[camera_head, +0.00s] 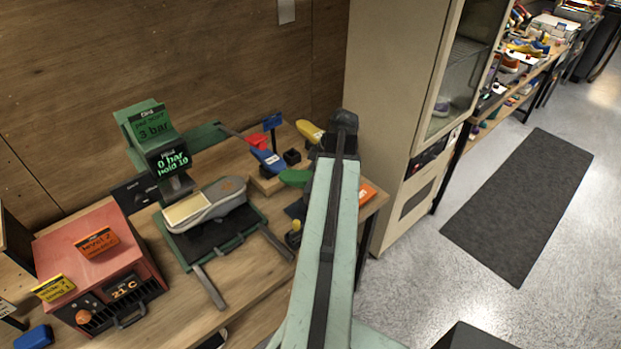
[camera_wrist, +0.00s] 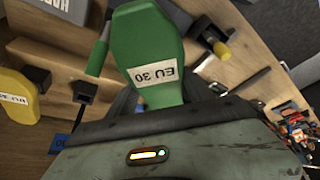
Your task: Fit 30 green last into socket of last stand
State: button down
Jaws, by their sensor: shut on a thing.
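The green last (camera_wrist: 148,50), labelled EU 30, is held by my gripper (camera_wrist: 158,112), which is shut on its near end. The last's rounded end points away from the gripper. In the head view the green last (camera_head: 293,177) sticks out left of my arm, which hides the gripper itself. The last stand seems to be the low wooden block (camera_head: 264,184) with a black socket (camera_head: 292,156). In the wrist view a black socket (camera_wrist: 84,91) shows left of the green last, apart from it. I cannot tell whether the last touches the stand.
A blue last (camera_head: 268,160), a red last (camera_head: 257,140) and a yellow last (camera_head: 309,131) are close by. A blue sign (camera_head: 272,122) stands behind. A press with a grey shoe (camera_head: 220,200) and a red heater box (camera_head: 100,265) are left. A tall cabinet (camera_head: 390,100) stands right.

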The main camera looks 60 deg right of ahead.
jog(key=shift+f+b, duration=1.1)
jog(key=shift+f, duration=0.05)
jog(key=shift+c, duration=1.6)
grip_release()
jog(key=p+v, duration=0.7)
jog(key=v, duration=0.1)
jog(key=shift+f, duration=0.1)
